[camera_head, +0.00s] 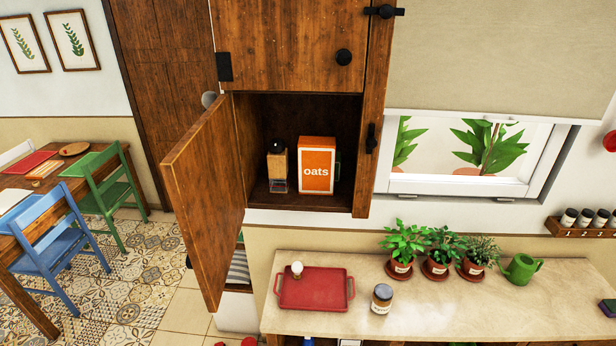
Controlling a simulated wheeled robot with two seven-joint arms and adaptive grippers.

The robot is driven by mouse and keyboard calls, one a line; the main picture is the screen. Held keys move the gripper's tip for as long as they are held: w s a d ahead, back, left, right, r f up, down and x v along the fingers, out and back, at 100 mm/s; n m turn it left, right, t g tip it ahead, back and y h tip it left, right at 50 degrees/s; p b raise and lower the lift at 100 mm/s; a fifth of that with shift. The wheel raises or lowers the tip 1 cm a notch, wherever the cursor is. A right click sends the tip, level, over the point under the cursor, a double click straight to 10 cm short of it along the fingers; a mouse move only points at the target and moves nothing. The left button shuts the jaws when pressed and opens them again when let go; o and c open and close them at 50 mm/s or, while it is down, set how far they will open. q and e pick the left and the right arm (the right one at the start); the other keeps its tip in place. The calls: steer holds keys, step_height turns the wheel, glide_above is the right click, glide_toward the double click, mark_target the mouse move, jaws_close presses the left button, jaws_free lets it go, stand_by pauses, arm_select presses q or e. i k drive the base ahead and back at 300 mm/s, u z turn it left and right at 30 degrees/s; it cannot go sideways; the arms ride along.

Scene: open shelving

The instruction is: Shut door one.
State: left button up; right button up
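A wooden cupboard door (207,195) stands wide open, swung out to the left of the lower compartment of a wall cabinet. I see no label that tells which door is door one. The open compartment (295,108) holds an orange and white oats box (317,165) and a small wooden grinder with a dark top (277,163). The door above it (290,45) is shut and has a round black knob (343,57). A black latch (371,138) sits on the right frame. Neither of my grippers is in view.
Below the cabinet, a pale counter (340,262) holds a red tray (313,290), a jar (381,299), several potted plants (403,242) and a green watering can (522,268). A table with chairs (58,250) stands at the left. The space in front of the door looks free.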

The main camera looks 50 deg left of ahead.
mark_target(201, 175)
steer(key=z, duration=1.2)
steer(key=k, duration=1.3)
steer(key=u, duration=1.65)
